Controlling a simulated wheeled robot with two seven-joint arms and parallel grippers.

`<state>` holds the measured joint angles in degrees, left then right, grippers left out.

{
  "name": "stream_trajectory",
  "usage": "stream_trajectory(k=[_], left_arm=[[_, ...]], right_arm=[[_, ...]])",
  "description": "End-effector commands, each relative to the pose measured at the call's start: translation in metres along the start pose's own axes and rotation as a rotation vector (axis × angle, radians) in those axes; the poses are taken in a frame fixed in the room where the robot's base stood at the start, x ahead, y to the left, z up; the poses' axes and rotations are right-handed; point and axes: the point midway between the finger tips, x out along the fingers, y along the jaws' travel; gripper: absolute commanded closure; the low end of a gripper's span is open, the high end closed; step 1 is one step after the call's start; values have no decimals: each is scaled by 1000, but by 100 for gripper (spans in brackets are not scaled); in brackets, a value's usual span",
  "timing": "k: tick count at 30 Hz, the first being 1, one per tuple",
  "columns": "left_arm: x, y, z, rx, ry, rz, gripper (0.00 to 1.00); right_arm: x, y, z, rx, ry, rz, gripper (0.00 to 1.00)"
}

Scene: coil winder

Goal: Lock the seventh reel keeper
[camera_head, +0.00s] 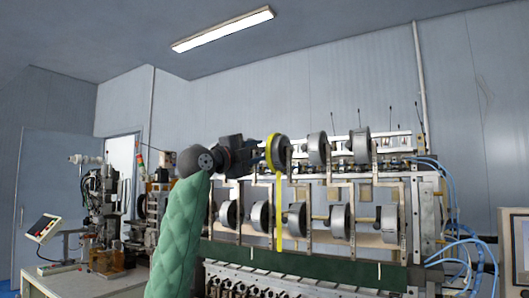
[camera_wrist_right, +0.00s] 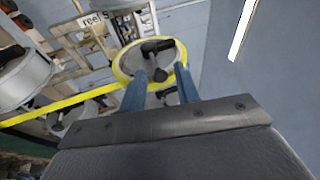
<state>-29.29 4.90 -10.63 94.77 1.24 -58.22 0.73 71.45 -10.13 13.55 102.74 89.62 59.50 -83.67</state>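A reel wound with yellow tape (camera_head: 277,152) sits in the upper row of the winder, and its tape hangs straight down. In the right wrist view this yellow-rimmed reel (camera_wrist_right: 126,68) shows its grey face, with a black keeper (camera_wrist_right: 157,48) across its centre. My right gripper (camera_head: 256,157) is beside this reel, at its left in the head view. In the wrist view its two blue fingers (camera_wrist_right: 161,78) are apart, with the keeper's lower knob between or just beyond their tips; I cannot tell whether they touch it. My left gripper is not in view.
More grey reels stand to the right in the upper row (camera_head: 317,148) and along the lower row (camera_head: 297,220). Metal frame bars (camera_head: 330,180) surround them. Blue hoses (camera_head: 470,250) hang at the right. Another machine (camera_head: 105,205) stands at the left.

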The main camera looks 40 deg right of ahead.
Motion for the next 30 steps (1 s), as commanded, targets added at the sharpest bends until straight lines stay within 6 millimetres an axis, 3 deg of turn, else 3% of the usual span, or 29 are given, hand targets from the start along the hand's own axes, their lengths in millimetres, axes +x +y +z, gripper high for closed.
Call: stream_trajectory(k=[4, 30], left_arm=[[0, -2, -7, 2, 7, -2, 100], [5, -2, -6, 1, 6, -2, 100]], right_arm=[[-2, 0, 0, 0, -1, 0, 68], [-56, -14, 2, 0, 0, -1, 68]])
